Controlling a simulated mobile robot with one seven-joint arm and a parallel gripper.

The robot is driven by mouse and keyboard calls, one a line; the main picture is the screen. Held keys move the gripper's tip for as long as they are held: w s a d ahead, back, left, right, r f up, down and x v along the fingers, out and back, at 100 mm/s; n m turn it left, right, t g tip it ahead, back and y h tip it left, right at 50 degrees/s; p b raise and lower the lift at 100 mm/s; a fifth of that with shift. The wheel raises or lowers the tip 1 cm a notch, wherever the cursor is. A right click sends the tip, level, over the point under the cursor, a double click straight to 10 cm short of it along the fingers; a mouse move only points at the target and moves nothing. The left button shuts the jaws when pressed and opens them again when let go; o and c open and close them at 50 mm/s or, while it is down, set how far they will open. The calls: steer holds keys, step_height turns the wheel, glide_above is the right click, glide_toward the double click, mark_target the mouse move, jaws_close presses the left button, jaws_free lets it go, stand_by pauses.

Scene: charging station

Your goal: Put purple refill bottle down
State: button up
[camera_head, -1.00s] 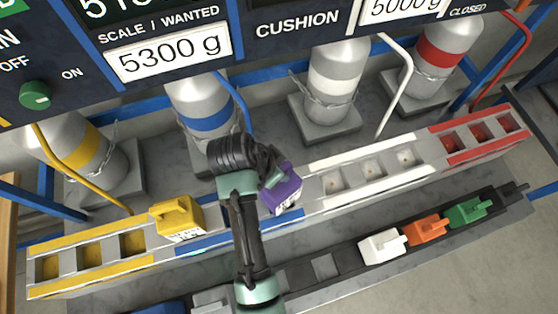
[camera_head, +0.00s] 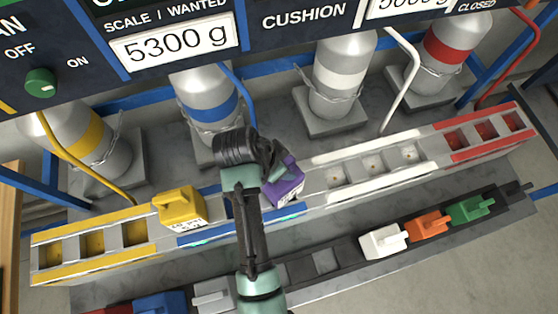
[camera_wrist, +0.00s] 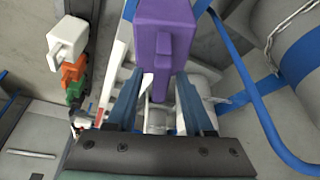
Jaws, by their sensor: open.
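The purple refill bottle (camera_head: 285,188) stands at the right end of the blue-edged section of the rack (camera_head: 210,235), beside the white-edged section. Whether its base is fully in a slot is hidden. In the wrist view the purple bottle (camera_wrist: 165,35) is upright, just beyond my fingertips. My gripper (camera_wrist: 157,90) is open, with its two blue-grey fingers apart and a gap between them. The bottle's handle side faces the gap, and I see no finger closed on it. In the head view my wrist covers the fingers and part of the blue section.
A yellow bottle (camera_head: 180,207) stands left of my arm on the rack. White (camera_head: 383,241), orange (camera_head: 429,226) and green (camera_head: 471,209) bottles stand in the nearer dark rack. Gas cylinders with hoses, such as the blue-banded one (camera_head: 207,107), stand behind.

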steer(key=p+v, duration=0.1)
steer(key=v, duration=1.1)
steer(key=shift+r, duration=0.1)
